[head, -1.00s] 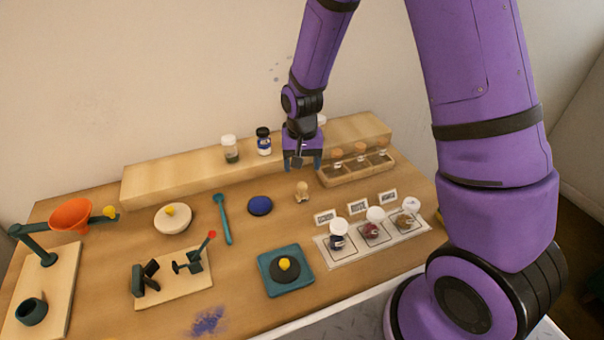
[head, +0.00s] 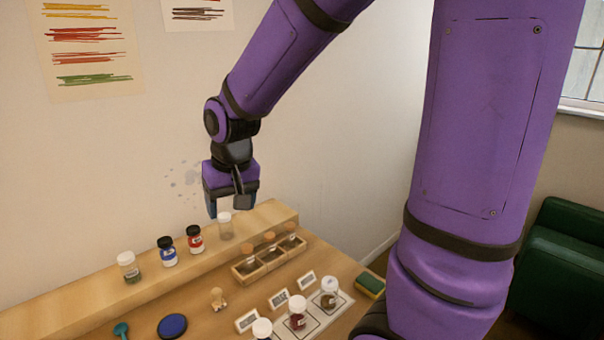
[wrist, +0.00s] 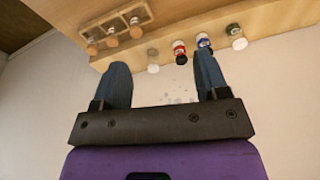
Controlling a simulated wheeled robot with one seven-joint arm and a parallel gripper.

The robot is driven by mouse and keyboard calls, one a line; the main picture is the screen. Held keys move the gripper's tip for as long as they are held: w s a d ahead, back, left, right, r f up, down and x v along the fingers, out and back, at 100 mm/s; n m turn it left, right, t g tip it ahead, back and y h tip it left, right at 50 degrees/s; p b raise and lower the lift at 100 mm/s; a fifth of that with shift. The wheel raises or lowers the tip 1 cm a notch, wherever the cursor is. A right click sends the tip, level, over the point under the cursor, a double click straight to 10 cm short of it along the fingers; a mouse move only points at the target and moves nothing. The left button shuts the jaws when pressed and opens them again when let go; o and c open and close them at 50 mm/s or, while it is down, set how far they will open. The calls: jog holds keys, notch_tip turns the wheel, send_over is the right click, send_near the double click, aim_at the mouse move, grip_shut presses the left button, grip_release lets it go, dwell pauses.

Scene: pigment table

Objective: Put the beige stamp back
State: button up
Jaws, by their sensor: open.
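The beige stamp (head: 218,298) stands upright on the table, right of a round dark-blue pad (head: 172,326). A wooden rack (head: 250,268) with three compartments is to its right, a thing with a brown round top in each; the rack also shows at the upper left of the wrist view (wrist: 124,21). The stamp cannot be made out in the wrist view.
Several jars stand on the raised wooden shelf (head: 80,308), including a blue one (head: 167,251), a red one (head: 195,239) and a clear one (head: 225,225) below my gripper. Pigment jars (head: 297,312) and small label cards (head: 279,299) are at front right. A sponge (head: 370,286) lies at the right edge.

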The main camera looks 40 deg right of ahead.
jog(key=s+d+r+n+t, duration=0.1)
jog(key=s+r, duration=0.4)
jog(key=s, duration=0.3)
jog(key=s+d+r+n+t, duration=0.1)
jog(key=s+d+r, duration=0.1)
jog(key=s+r, duration=0.4)
jog(key=s, duration=0.3)
jog(key=shift+s+t, duration=0.25)
jog(key=shift+t, duration=0.15)
